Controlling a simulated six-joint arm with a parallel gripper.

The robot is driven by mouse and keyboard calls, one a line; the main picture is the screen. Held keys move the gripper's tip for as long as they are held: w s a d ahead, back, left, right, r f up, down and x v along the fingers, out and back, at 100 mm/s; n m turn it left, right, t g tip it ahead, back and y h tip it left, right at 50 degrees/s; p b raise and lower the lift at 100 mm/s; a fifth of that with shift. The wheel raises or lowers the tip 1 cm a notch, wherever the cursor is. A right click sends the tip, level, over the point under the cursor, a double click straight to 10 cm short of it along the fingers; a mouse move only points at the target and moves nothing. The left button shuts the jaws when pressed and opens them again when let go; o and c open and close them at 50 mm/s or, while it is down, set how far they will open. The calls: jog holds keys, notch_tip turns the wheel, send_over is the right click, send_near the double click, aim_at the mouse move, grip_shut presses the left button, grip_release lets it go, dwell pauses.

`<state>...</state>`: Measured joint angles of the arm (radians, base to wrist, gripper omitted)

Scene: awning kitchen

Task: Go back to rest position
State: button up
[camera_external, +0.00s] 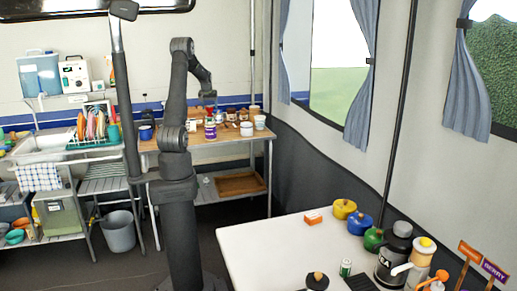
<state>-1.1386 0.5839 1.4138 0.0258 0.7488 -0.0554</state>
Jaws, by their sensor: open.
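My gripper (210,104) hangs at the end of my raised, folded arm, in the middle left of the external view. It is small and dark against the back table, and its fingers are hard to make out; it is open. In the picture it overlaps the jars on the wooden-topped back table (255,134). I see no object held in it. A jar with a purple label (210,131) shows just below it in the picture; I cannot tell the distance between them.
A white table (255,250) at the front right bears yellow (344,208), blue (360,223) and green (373,239) pots, an orange-white box (313,218), a can (346,268) and a flask (394,254). A sink and dish rack (95,143) stand left.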

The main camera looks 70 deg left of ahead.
aim_at(210, 110)
notch_tip(210, 110, down, 3)
jog(key=shift+f, duration=0.15)
jog(key=v, duration=1.2)
jog(key=x, duration=1.1)
jog(key=shift+w+a+f, duration=0.1)
jog(key=shift+a+f, duration=0.1)
jog(key=shift+a, duration=0.05)
notch_tip(210, 110, up, 4)
jog(key=w+d+r, duration=0.6)
jog(key=d+r, duration=0.1)
jog(key=d, duration=0.3)
jog(key=w+d+f+m+t+h, duration=0.1)
jog(key=w+d+f+m, duration=0.15)
jog(key=w+d, duration=0.85)
jog(key=w+d+f+m+t, duration=0.15)
jog(key=w+d+m, duration=0.25)
jog(key=w+d, duration=0.7)
jog(key=w+d+f+m, duration=0.1)
jog(key=w+d, duration=0.2)
jog(key=d, duration=0.6)
jog(key=w+d+f+m+h, duration=0.1)
jog(key=w+d+f+m, duration=0.1)
jog(key=d, duration=0.8)
jog(key=w+d+f+m+h, duration=0.1)
jog(key=w+d+m, duration=0.1)
jog(key=d, duration=0.8)
jog(key=shift+w+f, duration=0.15)
jog(key=shift+w, duration=0.7)
